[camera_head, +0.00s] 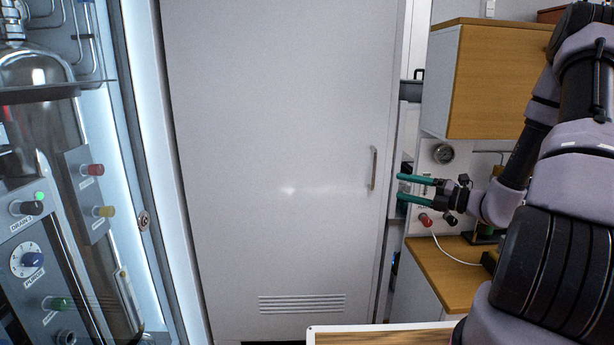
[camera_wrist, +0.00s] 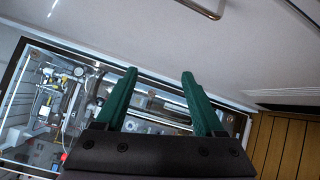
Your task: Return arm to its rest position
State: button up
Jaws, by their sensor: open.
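My arm (camera_head: 570,200) reaches in from the right side of the head view, bent at the elbow. My gripper (camera_head: 402,187) has two teal fingers pointing left, just right of the white cabinet door's handle in the picture. The fingers are apart with nothing between them. In the wrist view my gripper (camera_wrist: 155,85) also shows open and empty, with pale door surface beyond the fingertips. I cannot tell the exact distance from the fingers to the door.
A tall white door (camera_head: 280,150) with a metal handle (camera_head: 374,168) stands in the middle. A panel with coloured knobs (camera_head: 92,170) is at left. A wooden cabinet (camera_head: 495,80) and a wooden counter (camera_head: 450,270) are at right. A wooden-topped surface (camera_head: 380,336) lies at the bottom.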

jog(key=s+a+r+n+g+h, duration=0.3)
jog(key=s+a+r+n+g, duration=0.25)
jog(key=n, duration=0.55)
jog(key=s+a+r+n+g+h, duration=0.2)
jog(key=s+a+r+n+g, duration=0.15)
jog(key=s+r+n, duration=0.4)
jog(key=s+d+r+n+t+h, duration=0.5)
jog(key=s+r+n, duration=0.5)
jog(key=n, duration=0.7)
jog(key=shift+d+r+t+h, duration=0.3)
jog(key=shift+d+r+h, duration=0.15)
jog(key=shift+h, duration=0.85)
